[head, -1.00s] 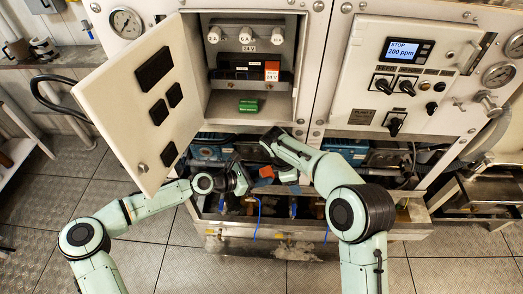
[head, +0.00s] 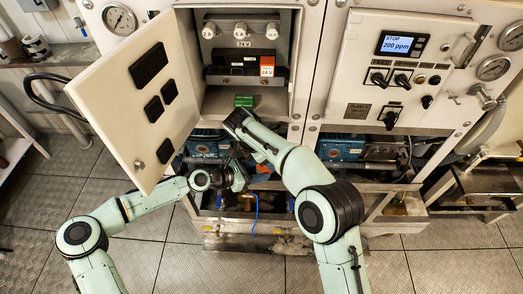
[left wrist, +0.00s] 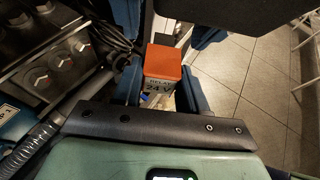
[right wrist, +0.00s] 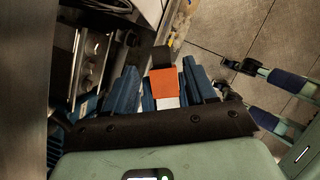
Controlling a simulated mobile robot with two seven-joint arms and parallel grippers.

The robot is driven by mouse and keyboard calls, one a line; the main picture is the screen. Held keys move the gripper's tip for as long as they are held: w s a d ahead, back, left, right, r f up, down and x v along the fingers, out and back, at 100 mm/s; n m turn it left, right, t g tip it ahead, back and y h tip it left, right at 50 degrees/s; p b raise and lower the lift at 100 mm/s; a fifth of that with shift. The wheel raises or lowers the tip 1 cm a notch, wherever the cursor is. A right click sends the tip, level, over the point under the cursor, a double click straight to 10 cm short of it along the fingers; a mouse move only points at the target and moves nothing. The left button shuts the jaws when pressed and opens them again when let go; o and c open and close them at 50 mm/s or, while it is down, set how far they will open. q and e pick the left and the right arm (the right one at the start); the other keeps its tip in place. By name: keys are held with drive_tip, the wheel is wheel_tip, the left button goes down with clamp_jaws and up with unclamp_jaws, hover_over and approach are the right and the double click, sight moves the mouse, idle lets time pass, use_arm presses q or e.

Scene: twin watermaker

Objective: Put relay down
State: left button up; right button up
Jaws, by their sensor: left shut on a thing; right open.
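An orange relay (left wrist: 163,65) labelled RELAY 24 V sits between the fingers of my left gripper (left wrist: 163,85), which is shut on it. In the head view, my left gripper (head: 238,178) is low in front of the cabinet, and part of the orange relay (head: 262,168) shows beside it. My right gripper (head: 236,120) is open at the front of the cabinet shelf, just below a green block (head: 244,101). In the right wrist view, an orange block with a white label (right wrist: 164,84) shows between its blue fingers; I cannot tell whether they touch it.
The open cabinet holds a dark row of modules (head: 235,75) with an orange 24 V one (head: 267,66) at its right end. The open cabinet door (head: 140,100) stands above my left forearm. A control panel (head: 410,65) is to the right. Pipes and blue machinery lie below.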

drive_tip(key=shift+x, duration=2.05)
drive_tip(key=shift+c, duration=0.3)
drive_tip(key=c, duration=0.8)
use_arm(q)
drive_tip(key=o, duration=1.3)
